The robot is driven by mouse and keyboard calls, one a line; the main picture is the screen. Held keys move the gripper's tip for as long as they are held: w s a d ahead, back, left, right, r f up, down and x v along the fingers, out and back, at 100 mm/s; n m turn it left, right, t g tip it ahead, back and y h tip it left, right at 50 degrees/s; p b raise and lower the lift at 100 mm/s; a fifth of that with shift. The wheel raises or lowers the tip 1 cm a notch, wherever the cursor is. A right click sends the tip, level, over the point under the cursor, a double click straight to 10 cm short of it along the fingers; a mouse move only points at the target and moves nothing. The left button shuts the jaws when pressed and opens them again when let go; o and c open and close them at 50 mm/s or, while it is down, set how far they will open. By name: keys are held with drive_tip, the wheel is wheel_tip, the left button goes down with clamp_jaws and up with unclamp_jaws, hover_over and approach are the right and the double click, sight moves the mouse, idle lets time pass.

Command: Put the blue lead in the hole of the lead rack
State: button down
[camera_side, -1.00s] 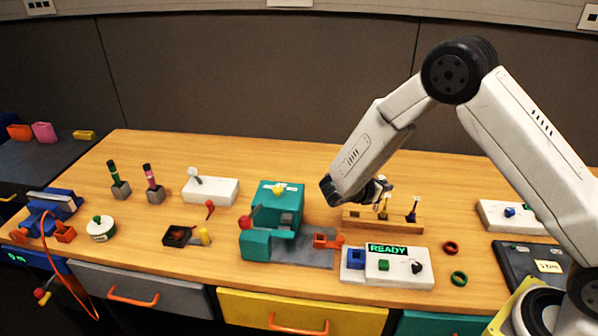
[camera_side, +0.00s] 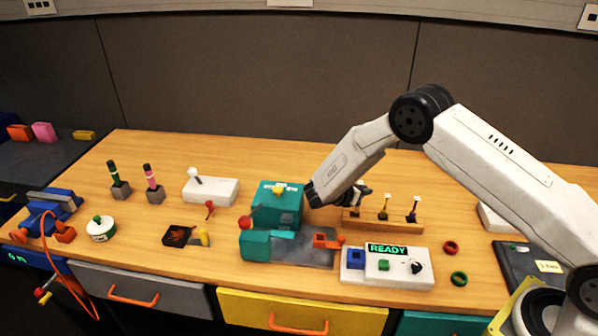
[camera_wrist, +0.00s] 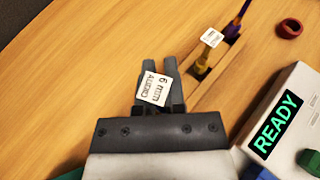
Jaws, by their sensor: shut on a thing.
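The wooden lead rack (camera_side: 372,224) stands behind the READY panel in the side view and runs up to the upper right in the wrist view (camera_wrist: 216,75). A yellow lead (camera_side: 383,208) with a white tag stands in it, also in the wrist view (camera_wrist: 203,62). A dark blue-purple lead (camera_side: 413,211) stands at its right end, in the wrist view too (camera_wrist: 236,24). My gripper (camera_wrist: 171,66) is shut on a lead with a white tag reading 6 mm AUDIO (camera_wrist: 155,89). The tag hides its body, so its colour cannot be told. My gripper is near the rack's left end.
The white READY panel (camera_side: 415,272) stands in front of the rack. A teal machine (camera_side: 277,208) is close on the left in the side view. A red ring (camera_side: 451,248) and a green ring (camera_side: 459,279) lie at the right. Behind the rack the wood is clear.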

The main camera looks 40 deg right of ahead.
drive_tip(key=shift+w+f, duration=0.15)
drive_tip(key=shift+f, duration=0.75)
drive_tip(key=shift+w+f, duration=0.1)
drive_tip(key=shift+f, duration=0.8)
drive_tip(key=shift+f, duration=0.15)
drive_tip(key=c, duration=0.7)
unclamp_jaws()
drive_tip(key=shift+r, duration=0.2)
drive_tip(key=v, duration=1.2)
